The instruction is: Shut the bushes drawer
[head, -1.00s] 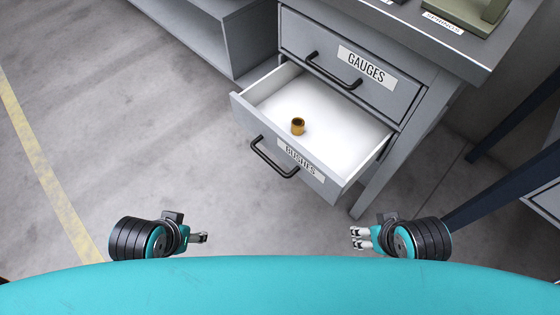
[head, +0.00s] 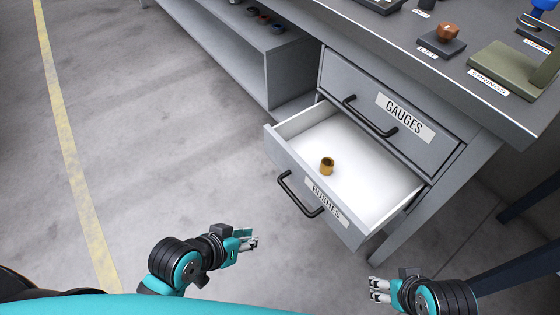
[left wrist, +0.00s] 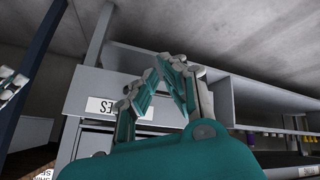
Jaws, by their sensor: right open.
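The bushes drawer (head: 290,182) is pulled out below the shut gauges drawer (head: 415,95). Its front carries a black bar handle (head: 297,200) and a BUSHES label. A brass-coloured bush (head: 327,166) stands inside on the white floor. My left gripper (head: 254,243) looks shut and empty, lower left of the handle and apart from it. Its fingers converge in the left wrist view (left wrist: 168,65), with a partly hidden drawer label (left wrist: 115,107) behind them. My right gripper (head: 374,289) is open and empty, below the drawer's right corner and apart from it.
The grey bench top (head: 420,40) above holds a green block (head: 512,68) and other labelled parts. An open shelf unit (head: 235,45) stands left of the drawers. A dark blue leg (head: 520,250) is at right. The floor (head: 150,140) at left is clear.

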